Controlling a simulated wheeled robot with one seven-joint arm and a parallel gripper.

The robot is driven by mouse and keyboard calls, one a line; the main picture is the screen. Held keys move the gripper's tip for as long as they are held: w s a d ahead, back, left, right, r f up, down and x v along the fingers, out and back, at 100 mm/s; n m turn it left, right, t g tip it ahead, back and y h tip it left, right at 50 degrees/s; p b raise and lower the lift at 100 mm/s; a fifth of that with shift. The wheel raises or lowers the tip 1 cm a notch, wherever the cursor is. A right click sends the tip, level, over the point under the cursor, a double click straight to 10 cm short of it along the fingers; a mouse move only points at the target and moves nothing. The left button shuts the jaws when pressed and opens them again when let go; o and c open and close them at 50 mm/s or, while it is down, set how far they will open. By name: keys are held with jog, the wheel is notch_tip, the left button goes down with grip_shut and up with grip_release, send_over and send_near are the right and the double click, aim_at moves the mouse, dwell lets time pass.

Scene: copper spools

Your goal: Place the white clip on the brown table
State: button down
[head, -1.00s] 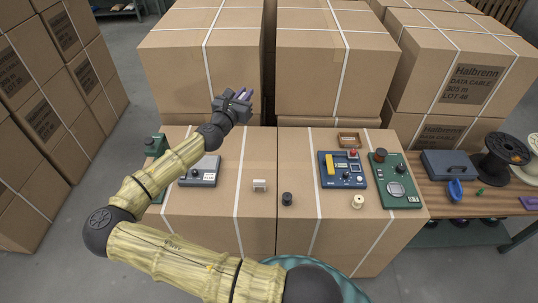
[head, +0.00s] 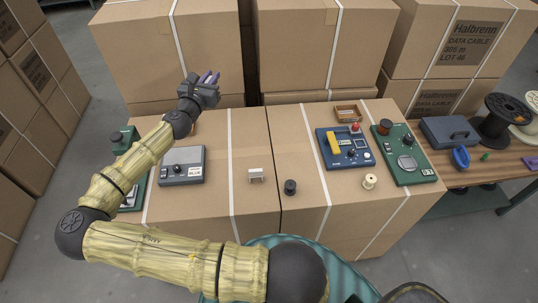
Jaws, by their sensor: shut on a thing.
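A small white piece (head: 256,175), which looks like the white clip, stands on the cardboard box top near the middle, apart from my gripper. My gripper (head: 208,79) is raised at the upper left, in front of the tall boxes. The brown wooden table (head: 472,183) is at the right, beyond the box top, and runs out of view.
The box top (head: 230,203) holds a grey device (head: 182,166), a black spool (head: 290,187), a cream spool (head: 369,181), a blue panel (head: 347,162) and a green panel (head: 399,168). A blue case (head: 448,131), blue ring (head: 460,157) and black spool (head: 503,118) crowd the brown table.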

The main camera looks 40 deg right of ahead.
notch_tip(320, 180, down, 20)
jog(key=b, duration=1.9)
jog(key=shift+w+f, duration=0.25)
jog(key=shift+w, duration=0.05)
notch_tip(320, 180, down, 6)
jog(key=shift+b, duration=0.3)
jog(key=shift+f, duration=0.15)
jog(key=shift+f, duration=1.85)
